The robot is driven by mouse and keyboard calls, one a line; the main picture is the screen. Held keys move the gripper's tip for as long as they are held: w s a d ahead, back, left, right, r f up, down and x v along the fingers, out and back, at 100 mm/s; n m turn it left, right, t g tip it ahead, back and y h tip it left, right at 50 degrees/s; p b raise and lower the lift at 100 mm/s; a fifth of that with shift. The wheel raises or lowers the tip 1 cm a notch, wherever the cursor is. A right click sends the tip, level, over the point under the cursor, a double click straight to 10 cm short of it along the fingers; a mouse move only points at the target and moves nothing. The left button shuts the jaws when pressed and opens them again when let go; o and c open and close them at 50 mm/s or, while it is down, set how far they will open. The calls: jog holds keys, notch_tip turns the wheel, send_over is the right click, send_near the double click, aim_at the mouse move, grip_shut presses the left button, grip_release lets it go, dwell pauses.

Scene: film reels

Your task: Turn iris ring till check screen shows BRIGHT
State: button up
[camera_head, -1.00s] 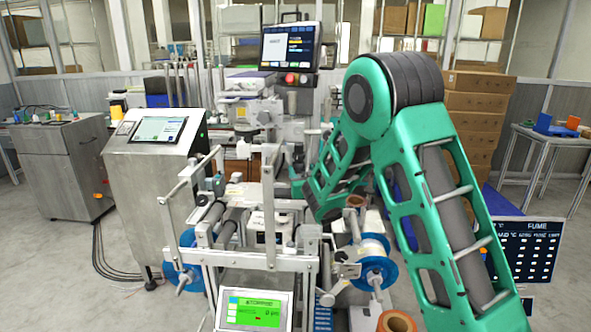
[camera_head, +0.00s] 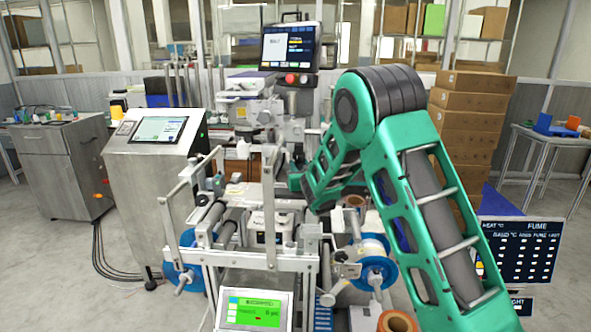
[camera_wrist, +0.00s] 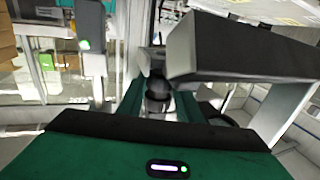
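I cannot make out the iris ring in either view. My green arm spans the right half of the head view, bent at a dark joint, and its far end reaches behind the machine frame. My gripper's fingertips are hidden in the head view. In the wrist view, a green housing with a lit strip fills the bottom, a dark rounded part lies beyond it, and a grey block crosses the upper right. I cannot tell the finger opening. A small dark sign (camera_head: 520,304) at the lower right ends in "IGHT", partly covered by my arm; I cannot tell if it is the check screen.
A reel machine (camera_head: 240,262) with metal rails and blue reels stands in front. Its green display (camera_head: 254,310) is at the bottom. A monitor (camera_head: 290,47) stands behind, a console (camera_head: 158,130) at left. A FUME board (camera_head: 517,250) is at right, with stacked boxes (camera_head: 468,125) behind.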

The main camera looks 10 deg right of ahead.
jog(key=shift+d+f+n+y, duration=0.15)
jog(key=shift+n+y, duration=0.15)
jog(key=shift+y, duration=0.2)
jog(key=shift+n+y, duration=0.3)
jog(key=shift+y, duration=0.3)
jog(key=o, duration=1)
jog(key=shift+s, duration=0.1)
jog(key=shift+o, duration=0.2)
jog(key=shift+d, duration=0.25)
jog(key=s, duration=1)
jog(key=shift+s, duration=0.3)
